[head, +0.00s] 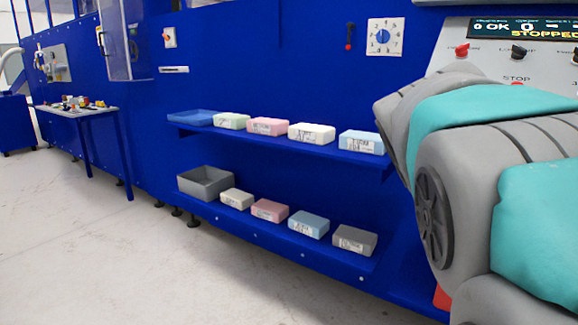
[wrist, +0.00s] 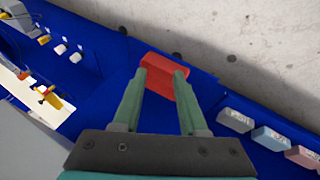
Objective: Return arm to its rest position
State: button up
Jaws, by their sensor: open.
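My arm (head: 450,150), grey with teal covers, fills the right side of the head view, bent close to the camera. My gripper is out of sight there. In the wrist view my gripper (wrist: 161,78) has two green fingers standing apart. A red block (wrist: 160,62) shows at the fingertips, on or above a blue surface. I cannot tell whether the fingers touch it. A small red patch (head: 442,298) also shows beside my arm at the bottom of the head view.
The upper blue shelf (head: 290,141) carries a blue tray (head: 192,117) and several foam blocks. The lower shelf (head: 300,246) carries a grey bin (head: 206,183) and more blocks. A control panel (head: 500,62) reading STOPPED stands behind my arm. Floor (head: 90,230) is clear at left.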

jog(key=s+a+f+n+g+y, duration=0.1)
jog(key=s+a+f+n+y, duration=0.1)
jog(key=s+a+f, duration=0.5)
jog(key=s+a+f+n+g+y, duration=0.2)
jog(key=s+a+f+y, duration=0.2)
jog(key=s+a+f, duration=0.3)
jog(key=s+f, duration=0.5)
jog(key=s, duration=0.2)
jog(key=shift+s+a+f+n, duration=0.15)
jog(key=shift+s+a+n, duration=0.15)
jog(key=shift+n, duration=0.1)
